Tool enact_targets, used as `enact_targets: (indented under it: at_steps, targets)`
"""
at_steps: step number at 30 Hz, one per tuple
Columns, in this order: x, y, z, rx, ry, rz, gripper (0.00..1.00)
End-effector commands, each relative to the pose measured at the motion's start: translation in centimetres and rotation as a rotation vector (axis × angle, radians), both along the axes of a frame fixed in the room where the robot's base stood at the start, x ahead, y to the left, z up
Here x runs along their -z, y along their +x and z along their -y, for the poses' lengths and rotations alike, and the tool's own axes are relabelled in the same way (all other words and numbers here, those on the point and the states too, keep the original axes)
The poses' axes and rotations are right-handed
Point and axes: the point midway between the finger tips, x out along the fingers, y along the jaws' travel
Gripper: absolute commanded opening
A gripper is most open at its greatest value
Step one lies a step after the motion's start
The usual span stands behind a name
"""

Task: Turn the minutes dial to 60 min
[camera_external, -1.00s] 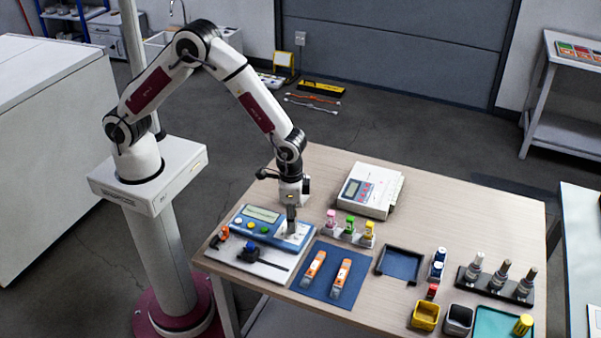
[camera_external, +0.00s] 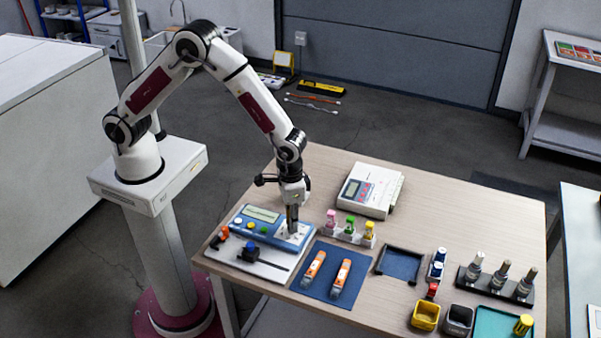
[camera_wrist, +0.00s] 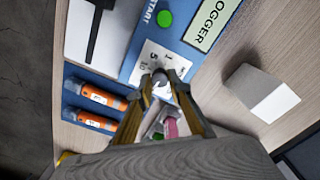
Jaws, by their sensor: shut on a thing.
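The minutes dial (camera_wrist: 160,76) is a small grey knob on a white scale plate (camera_wrist: 146,60) at one end of the blue logger panel (camera_external: 262,229). Printed marks 1, 5 and 10 show beside it in the wrist view; the rest of the scale and the dial's pointer are hidden or unclear. My gripper (camera_wrist: 159,82) points down and is shut on the dial, a fingertip on each side. In the external view my gripper (camera_external: 293,227) covers the dial.
A green START button (camera_wrist: 165,18) and the LOGGER label (camera_wrist: 211,22) are on the panel. Orange-white sticks lie on a blue mat (camera_external: 318,288) in front. A holder with pink, green and yellow tops (camera_external: 349,235) stands close on the right. A white device (camera_external: 371,190) sits behind.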

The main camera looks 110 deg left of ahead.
Motion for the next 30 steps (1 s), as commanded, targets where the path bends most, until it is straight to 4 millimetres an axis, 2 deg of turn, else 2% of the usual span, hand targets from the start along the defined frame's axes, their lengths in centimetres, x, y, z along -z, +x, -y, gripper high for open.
enact_targets:
  at_steps: [1, 2, 3, 4, 20, 26, 30]
  targets:
    - [0.0, 0.0, 0.0, 0.000, -0.001, -0.001, 0.00]
    - [0.0, 0.0, 0.0, 0.000, -0.001, -0.001, 0.24]
    - [0.0, 0.0, 0.0, 0.001, -0.001, -0.001, 0.34]
    - [0.0, 0.0, 0.0, 0.001, -0.001, -0.001, 0.36]
    - [-0.6, 0.1, 0.0, 0.001, 0.000, 0.002, 0.36]
    - [-2.4, 0.1, 0.0, 0.001, 0.000, 0.004, 0.36]
    - [-4.3, 0.1, 0.0, 0.001, 0.001, 0.004, 0.36]
